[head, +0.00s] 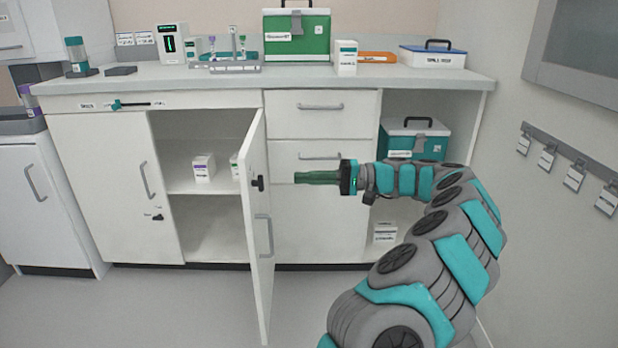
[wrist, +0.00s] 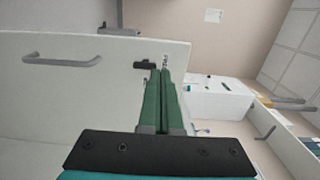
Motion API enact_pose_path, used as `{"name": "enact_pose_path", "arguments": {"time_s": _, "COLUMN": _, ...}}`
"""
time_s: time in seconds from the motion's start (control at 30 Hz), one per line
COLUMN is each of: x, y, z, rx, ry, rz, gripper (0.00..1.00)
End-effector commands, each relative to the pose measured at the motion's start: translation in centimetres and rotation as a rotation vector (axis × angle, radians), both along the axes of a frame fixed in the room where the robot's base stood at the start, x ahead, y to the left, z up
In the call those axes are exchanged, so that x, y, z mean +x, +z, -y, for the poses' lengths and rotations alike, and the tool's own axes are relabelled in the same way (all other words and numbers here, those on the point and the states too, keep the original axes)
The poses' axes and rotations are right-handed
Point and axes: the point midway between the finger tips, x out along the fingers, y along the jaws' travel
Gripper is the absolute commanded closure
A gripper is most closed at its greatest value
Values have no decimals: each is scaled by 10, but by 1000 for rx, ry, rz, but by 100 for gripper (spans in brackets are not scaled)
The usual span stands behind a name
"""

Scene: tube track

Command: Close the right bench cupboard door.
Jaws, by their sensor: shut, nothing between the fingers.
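The right bench cupboard door (head: 257,215) stands wide open, swung out from the bench toward me. A small gap shows between the fingertips and the door in the head view. In the wrist view the door (wrist: 100,95) fills the left, and the shut fingers (wrist: 161,74) end beside the latch (wrist: 145,65); I cannot tell contact there.
The open cupboard (head: 210,225) holds small white boxes (head: 204,167) on its shelf. Drawers (head: 320,118) are behind my gripper. An open bay with a teal case (head: 415,138) is to the right. The bench top (head: 180,78) carries boxes and racks. The floor (head: 185,305) at front left is clear.

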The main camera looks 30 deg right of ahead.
Motion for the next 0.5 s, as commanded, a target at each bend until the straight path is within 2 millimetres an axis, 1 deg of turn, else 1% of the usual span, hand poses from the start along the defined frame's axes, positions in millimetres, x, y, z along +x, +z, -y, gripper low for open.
{"name": "enact_pose_path", "arguments": {"time_s": 0.03, "x": 4, "y": 2, "z": -9, "rx": 2, "ry": 5, "rz": 1, "gripper": 100}}
{"name": "enact_pose_path", "arguments": {"time_s": 0.1, "x": 12, "y": 2, "z": -22, "rx": 2, "ry": 7, "rz": 0, "gripper": 100}}
{"name": "enact_pose_path", "arguments": {"time_s": 0.3, "x": 33, "y": 0, "z": -54, "rx": 0, "ry": 5, "rz": -2, "gripper": 100}}
{"name": "enact_pose_path", "arguments": {"time_s": 0.4, "x": 41, "y": 0, "z": -67, "rx": 2, "ry": 6, "rz": -3, "gripper": 100}}
{"name": "enact_pose_path", "arguments": {"time_s": 0.5, "x": 49, "y": 0, "z": -77, "rx": -1, "ry": 2, "rz": -3, "gripper": 100}}
